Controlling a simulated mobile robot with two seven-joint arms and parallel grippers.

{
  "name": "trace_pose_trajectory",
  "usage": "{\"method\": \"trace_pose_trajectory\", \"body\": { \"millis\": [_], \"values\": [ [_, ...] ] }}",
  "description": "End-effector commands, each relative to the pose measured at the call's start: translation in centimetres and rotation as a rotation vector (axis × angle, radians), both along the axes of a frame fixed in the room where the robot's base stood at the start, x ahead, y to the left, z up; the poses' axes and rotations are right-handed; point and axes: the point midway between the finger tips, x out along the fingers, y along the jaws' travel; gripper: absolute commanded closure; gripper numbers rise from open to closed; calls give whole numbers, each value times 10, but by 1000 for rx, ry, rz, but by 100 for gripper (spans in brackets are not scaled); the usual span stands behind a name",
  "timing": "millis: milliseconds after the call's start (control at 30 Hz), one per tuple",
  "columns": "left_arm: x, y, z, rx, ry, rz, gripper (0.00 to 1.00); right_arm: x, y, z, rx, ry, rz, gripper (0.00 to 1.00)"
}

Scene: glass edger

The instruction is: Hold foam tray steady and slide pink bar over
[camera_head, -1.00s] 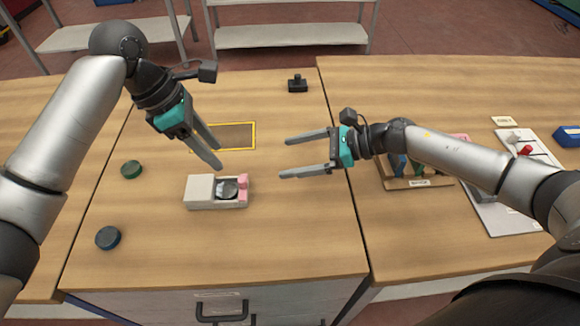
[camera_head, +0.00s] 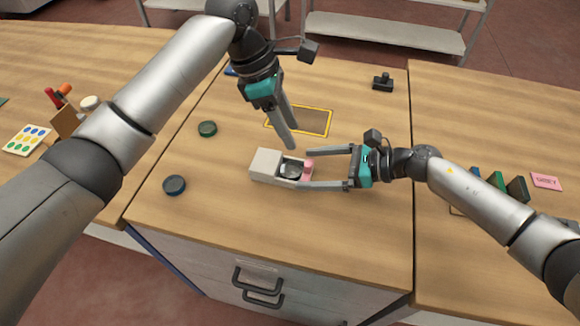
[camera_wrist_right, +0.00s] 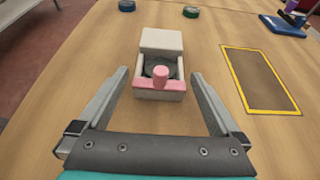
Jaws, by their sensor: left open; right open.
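The foam tray (camera_head: 265,166) is a small off-white block on the table, with a dark round piece (camera_head: 292,170) in its recess. The pink bar (camera_head: 308,170) lies across its right end and has a short pink knob. In the right wrist view the tray (camera_wrist_right: 162,40) is straight ahead, with the pink bar (camera_wrist_right: 145,84) across its near end. My right gripper (camera_head: 303,169) is open, its fingers on either side of the bar end; contact cannot be told. My left gripper (camera_head: 293,143) is open above and behind the tray, fingers pointing down.
A green puck (camera_head: 207,128) and a blue puck (camera_head: 174,185) are to the left. A black device (camera_head: 383,82) stands at the back. The table in front of the tray is clear.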

Motion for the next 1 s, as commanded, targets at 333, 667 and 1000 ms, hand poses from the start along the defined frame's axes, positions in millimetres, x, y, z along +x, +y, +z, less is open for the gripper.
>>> {"method": "trace_pose_trajectory", "body": {
  "millis": [333,667,1000],
  "values": [
    [0,0,0,0,0,0,50,16,45,-19,2,-1,-1,0],
    [0,0,0,0,0,0,50,18,53,-23,-1,-1,0,0],
    [0,0,0,0,0,0,50,18,52,-23,0,-1,-1,27]
  ]
}}
